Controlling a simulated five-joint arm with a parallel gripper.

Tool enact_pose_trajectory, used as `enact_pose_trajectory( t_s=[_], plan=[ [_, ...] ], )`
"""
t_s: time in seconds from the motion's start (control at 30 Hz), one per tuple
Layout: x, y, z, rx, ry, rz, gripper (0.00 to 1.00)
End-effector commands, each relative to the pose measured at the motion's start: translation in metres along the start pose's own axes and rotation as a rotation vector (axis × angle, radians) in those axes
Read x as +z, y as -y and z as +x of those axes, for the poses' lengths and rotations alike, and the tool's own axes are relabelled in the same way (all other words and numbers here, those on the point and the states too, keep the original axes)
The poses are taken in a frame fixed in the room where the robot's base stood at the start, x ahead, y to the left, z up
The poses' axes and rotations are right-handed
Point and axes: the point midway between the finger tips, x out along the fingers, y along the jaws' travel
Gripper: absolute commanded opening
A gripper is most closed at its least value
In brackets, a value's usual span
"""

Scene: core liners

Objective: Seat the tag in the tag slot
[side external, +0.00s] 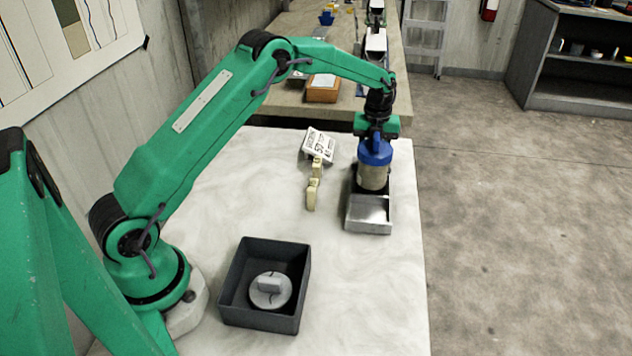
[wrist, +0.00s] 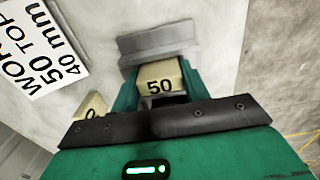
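My gripper (wrist: 160,84) is shut on a beige tag marked 50 (wrist: 158,76), one green finger against each side. The tag's far edge overlaps a grey stepped block (wrist: 158,42), which seems to hold the tag slot. I cannot tell whether the tag is inside the slot or only above it.
The cylinder stands at a grey metal tray (side external: 369,213). Several beige tags (side external: 312,188) and a printed card reading 50 TOP 40 mm (side external: 319,146) lie to the left. A dark open box (side external: 238,290) with a grey round lid (side external: 270,291) stands nearer. The table's right edge is close.

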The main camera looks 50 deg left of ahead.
Motion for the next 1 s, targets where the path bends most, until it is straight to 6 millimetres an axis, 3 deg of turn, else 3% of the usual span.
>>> enact_pose_trajectory(
  t_s=[0.03, 0.1, 0.57, 0.77, 1.0],
  plan=[
    [0.0, 0.0, 0.0, 0.0, 0.0, 0.0, 0.55],
    [0.0, 0.0, 0.0, 0.0, 0.0, 0.0, 0.67],
    [0.0, 0.0, -0.005, -0.001, 0.001, 0.0, 0.67],
    [0.001, 0.0, -0.024, -0.002, 0.002, 0.0, 0.67],
    [0.001, 0.0, -0.061, -0.002, 0.002, 0.0, 0.67]
  ],
)
